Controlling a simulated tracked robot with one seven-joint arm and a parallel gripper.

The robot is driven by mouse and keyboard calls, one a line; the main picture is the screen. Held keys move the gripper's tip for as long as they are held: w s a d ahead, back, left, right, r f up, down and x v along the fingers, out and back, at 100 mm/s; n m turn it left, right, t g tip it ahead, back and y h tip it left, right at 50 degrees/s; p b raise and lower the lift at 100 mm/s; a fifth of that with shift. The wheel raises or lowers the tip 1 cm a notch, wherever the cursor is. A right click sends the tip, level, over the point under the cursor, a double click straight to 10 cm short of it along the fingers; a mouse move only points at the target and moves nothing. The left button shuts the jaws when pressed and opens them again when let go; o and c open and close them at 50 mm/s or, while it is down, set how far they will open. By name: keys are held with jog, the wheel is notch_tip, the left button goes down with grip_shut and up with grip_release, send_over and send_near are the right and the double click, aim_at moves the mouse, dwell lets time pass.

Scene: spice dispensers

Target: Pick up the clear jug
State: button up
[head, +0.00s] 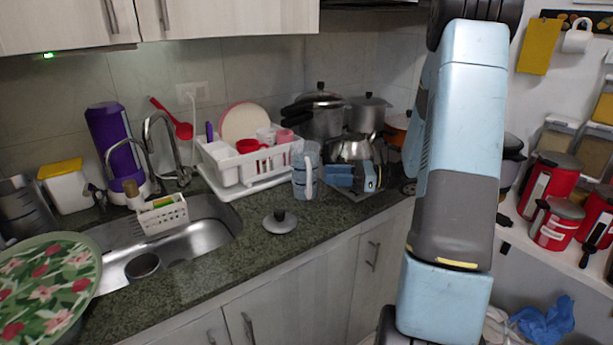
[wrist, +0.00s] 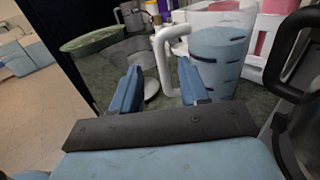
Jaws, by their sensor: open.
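The clear jug (head: 301,176) stands upright on the dark counter in front of the dish rack, its white handle facing right toward my gripper. In the wrist view the jug (wrist: 217,62) looks bluish with dark marks, and its white handle (wrist: 163,62) appears between my two blue fingers. My gripper (head: 334,174) is open, just right of the jug. It also shows in the wrist view (wrist: 159,68), with the fingers on either side of the handle. I cannot tell whether either finger touches it.
The white dish rack (head: 240,172) stands behind the jug. A steel kettle (head: 355,148) and pots (head: 320,115) are close behind my gripper.

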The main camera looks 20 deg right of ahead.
aim_at(309, 176)
jog(key=shift+f+x, duration=0.15)
jog(key=shift+x, duration=1.05)
jog(key=shift+f+x, duration=0.2)
jog(key=shift+x, duration=1)
jog(key=shift+f+x, duration=0.15)
jog(key=shift+x, duration=1.1)
jog(key=shift+w, duration=0.1)
grip_shut()
